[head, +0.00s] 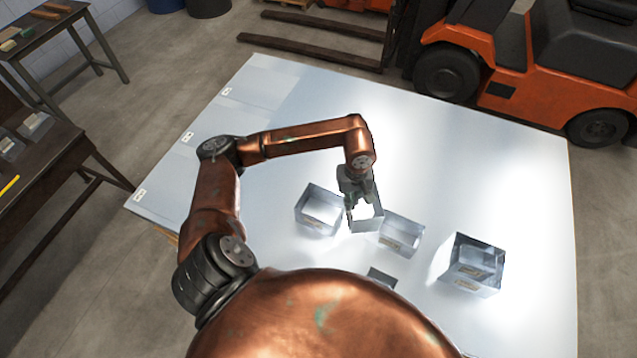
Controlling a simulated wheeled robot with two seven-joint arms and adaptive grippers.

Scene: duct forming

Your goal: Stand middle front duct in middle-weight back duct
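Several open, box-shaped sheet-metal ducts stand on the pale table in the head view. One duct (318,212) is on the left. A duct (369,220) with an open square mouth is directly under my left gripper (353,203). Another duct (402,236) is just right of it, and a larger, darker one (474,266) stands farther right. A further duct (382,277) is mostly hidden behind my body. My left gripper points down, with its fingers at the left wall of the open-mouthed duct. Whether they are closed on that wall is unclear. My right gripper is out of view.
The pale table (290,105) is clear at the far side and right. Small labels (187,137) lie along its left edge. An orange forklift (545,85) stands behind it, its forks (320,50) near the far edge. Dark benches (50,165) are at the left.

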